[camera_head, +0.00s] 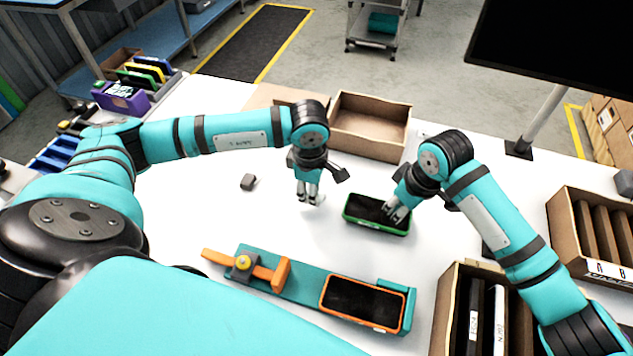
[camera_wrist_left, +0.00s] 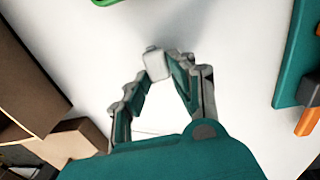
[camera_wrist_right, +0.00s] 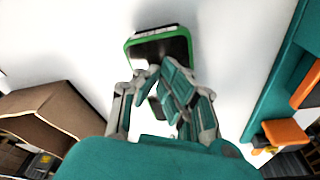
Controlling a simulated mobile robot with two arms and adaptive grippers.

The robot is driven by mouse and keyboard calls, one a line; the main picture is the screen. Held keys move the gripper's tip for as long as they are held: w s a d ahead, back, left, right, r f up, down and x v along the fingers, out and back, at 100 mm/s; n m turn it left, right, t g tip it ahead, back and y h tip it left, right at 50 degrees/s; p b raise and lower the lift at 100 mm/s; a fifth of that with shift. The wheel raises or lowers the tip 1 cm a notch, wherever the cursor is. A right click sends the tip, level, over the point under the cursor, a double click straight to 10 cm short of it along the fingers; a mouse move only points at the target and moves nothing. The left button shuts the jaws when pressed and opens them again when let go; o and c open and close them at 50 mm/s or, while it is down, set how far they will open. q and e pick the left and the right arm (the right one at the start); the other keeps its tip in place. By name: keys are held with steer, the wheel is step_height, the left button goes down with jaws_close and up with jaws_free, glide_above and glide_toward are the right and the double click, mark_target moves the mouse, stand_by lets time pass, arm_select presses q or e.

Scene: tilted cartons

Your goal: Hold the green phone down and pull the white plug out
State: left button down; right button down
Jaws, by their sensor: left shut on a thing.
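The green phone (camera_head: 376,214) lies on the white table, dark screen up; it also shows in the right wrist view (camera_wrist_right: 160,48). My right gripper (camera_head: 392,214) is over its right part, fingertips close together and at the screen; I cannot tell how firmly they touch. My left gripper (camera_head: 311,200) is shut on the small white plug (camera_wrist_left: 157,66), left of the phone and apart from it. In the head view the plug is mostly hidden by the fingers.
A teal fixture (camera_head: 310,285) with an orange clamp (camera_head: 262,270) and an orange phone (camera_head: 362,302) lies in front. An open carton (camera_head: 370,125) stands behind. A divided carton (camera_head: 455,310) stands front right. A small dark block (camera_head: 248,182) lies left; clear table surrounds it.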

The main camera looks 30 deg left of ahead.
arm_select(q)
steer(key=shift+a, duration=0.1)
